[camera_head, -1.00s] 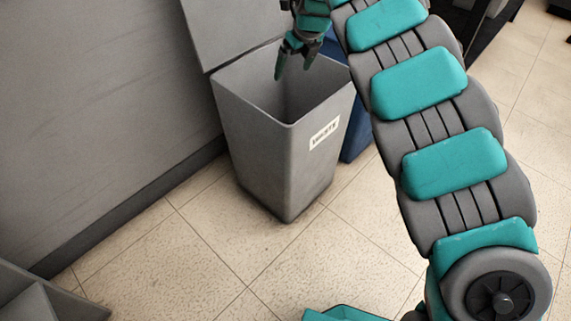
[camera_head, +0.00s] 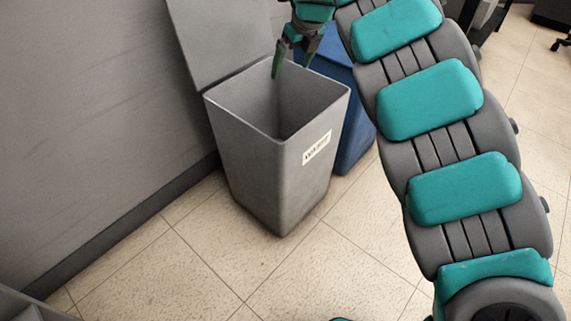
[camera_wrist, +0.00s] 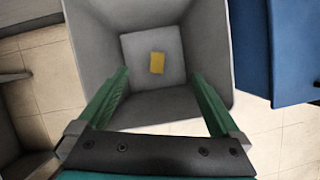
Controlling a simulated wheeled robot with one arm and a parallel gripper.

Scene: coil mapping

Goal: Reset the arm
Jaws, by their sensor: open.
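My gripper (camera_head: 291,66) is over the open mouth of a grey bin in the head view, at its back rim. In the wrist view my gripper (camera_wrist: 157,105) shows its two green fingers spread apart with nothing between them. My teal and grey arm reaches up the right side of the head view. The grey bin (camera_head: 262,165) has a white label on its front, and its inner wall (camera_wrist: 155,105) shows in the wrist view. A small yellow block (camera_wrist: 157,63) lies on the bin's floor, below and beyond my fingertips.
A blue bin (camera_head: 355,125) stands right behind the grey one and also shows in the wrist view (camera_wrist: 290,50). A grey panel (camera_head: 90,100) fills the left. Another grey container edge (camera_head: 25,305) is at the lower left. Tiled floor (camera_head: 190,265) is clear in front.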

